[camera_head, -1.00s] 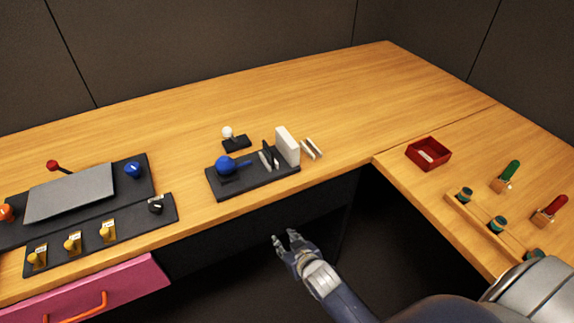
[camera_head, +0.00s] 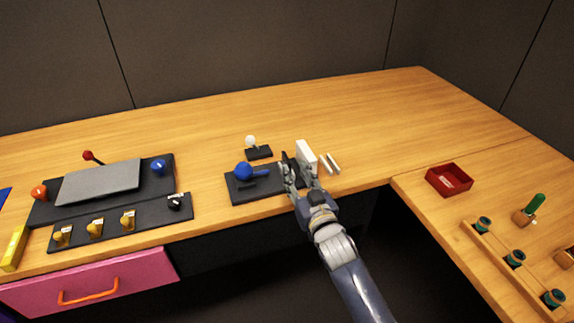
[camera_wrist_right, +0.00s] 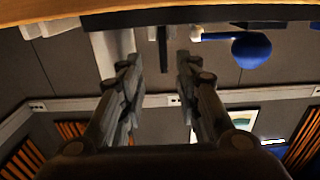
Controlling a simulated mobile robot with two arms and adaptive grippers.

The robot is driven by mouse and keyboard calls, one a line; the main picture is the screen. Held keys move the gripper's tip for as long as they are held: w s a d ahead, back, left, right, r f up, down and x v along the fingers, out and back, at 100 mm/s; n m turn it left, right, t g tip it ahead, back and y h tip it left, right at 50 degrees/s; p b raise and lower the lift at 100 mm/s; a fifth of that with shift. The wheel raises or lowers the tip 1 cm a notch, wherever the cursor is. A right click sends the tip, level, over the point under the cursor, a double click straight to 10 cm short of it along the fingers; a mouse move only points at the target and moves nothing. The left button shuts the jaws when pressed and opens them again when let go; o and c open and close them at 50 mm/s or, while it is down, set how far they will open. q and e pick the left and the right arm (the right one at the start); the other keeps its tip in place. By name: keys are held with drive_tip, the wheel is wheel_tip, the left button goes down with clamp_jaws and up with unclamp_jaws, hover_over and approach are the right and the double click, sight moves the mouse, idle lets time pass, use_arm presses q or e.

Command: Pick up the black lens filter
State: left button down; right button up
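The black lens filter is a thin dark upright plate (camera_wrist_right: 163,48) on the black panel (camera_head: 243,194). In the right wrist view it stands in the gap between my fingertips, with space on both sides. My right gripper (camera_head: 299,170) is open over the right part of the panel; it also shows in the wrist view (camera_wrist_right: 158,64). In the head view its fingers partly hide the filter. A white block (camera_head: 306,158) stands just right of the filter. My left gripper is not in view.
A blue ball with a handle (camera_head: 243,171) sits on the panel left of my gripper; it also shows in the wrist view (camera_wrist_right: 251,49). A white-knobbed joystick (camera_head: 251,142) stands behind. Thin pale slabs (camera_head: 330,163) lie to the right. A red tray (camera_head: 449,180) is farther right.

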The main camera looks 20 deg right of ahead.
sight(283, 152)
drive_tip(key=shift+w+a+f, duration=0.1)
drive_tip(key=shift+w, duration=0.95)
drive_tip(key=shift+w+a, duration=0.15)
drive_tip(key=shift+w, duration=1.15)
drive_tip(key=shift+w+a, duration=0.1)
drive_tip(key=shift+w, duration=1.2)
drive_tip(key=shift+r, duration=0.2)
drive_tip(key=shift+c, duration=0.2)
clamp_jaws()
